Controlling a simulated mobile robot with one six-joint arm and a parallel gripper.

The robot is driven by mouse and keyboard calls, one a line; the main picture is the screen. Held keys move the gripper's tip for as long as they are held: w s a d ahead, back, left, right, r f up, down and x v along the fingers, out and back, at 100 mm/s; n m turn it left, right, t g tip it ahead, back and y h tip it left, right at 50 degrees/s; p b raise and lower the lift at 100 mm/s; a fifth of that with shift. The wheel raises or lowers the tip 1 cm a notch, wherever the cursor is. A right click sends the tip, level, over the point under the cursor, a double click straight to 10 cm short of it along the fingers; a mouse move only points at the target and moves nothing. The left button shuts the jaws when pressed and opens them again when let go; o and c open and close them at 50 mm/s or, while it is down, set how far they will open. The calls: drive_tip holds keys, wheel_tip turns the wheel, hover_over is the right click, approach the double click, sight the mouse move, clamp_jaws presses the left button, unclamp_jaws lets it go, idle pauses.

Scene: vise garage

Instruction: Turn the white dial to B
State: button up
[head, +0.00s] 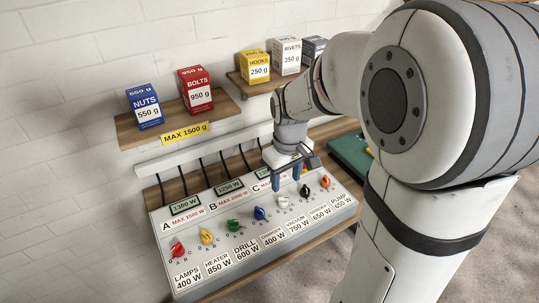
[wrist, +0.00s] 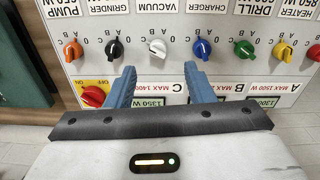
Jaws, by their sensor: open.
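The white dial (wrist: 157,47) sits on the control panel (head: 180,222) above the label VACUUM, which appears upside down in the wrist view. In the head view the white dial (head: 283,203) is in the row between the blue and black dials. Its pointer direction is too small to read surely. My gripper (wrist: 160,72) is open and empty. Its two blue fingers lie either side of the white dial's line, apart from it and nearer the displays. In the head view my gripper (head: 286,180) hangs over the panel by the C display, which reads 1350 W in the wrist view.
The blue dial (wrist: 202,49) and black dial (wrist: 114,48) flank the white one closely. A red switch (wrist: 93,96) on a yellow plate is near the left finger. Shelves with boxes, including a red BOLTS box (head: 195,89), are on the wall behind.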

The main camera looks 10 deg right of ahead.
sight(283, 198)
drive_tip(key=shift+w+f, duration=0.75)
drive_tip(key=shift+f, duration=0.2)
drive_tip(key=shift+f+n, duration=0.3)
drive_tip(key=shift+f, duration=0.05)
wheel_tip(283, 198, down, 7)
drive_tip(key=shift+w, duration=0.1)
drive_tip(key=c, duration=0.9)
drive_tip(key=shift+d, duration=0.1)
drive_tip(key=shift+c, duration=0.4)
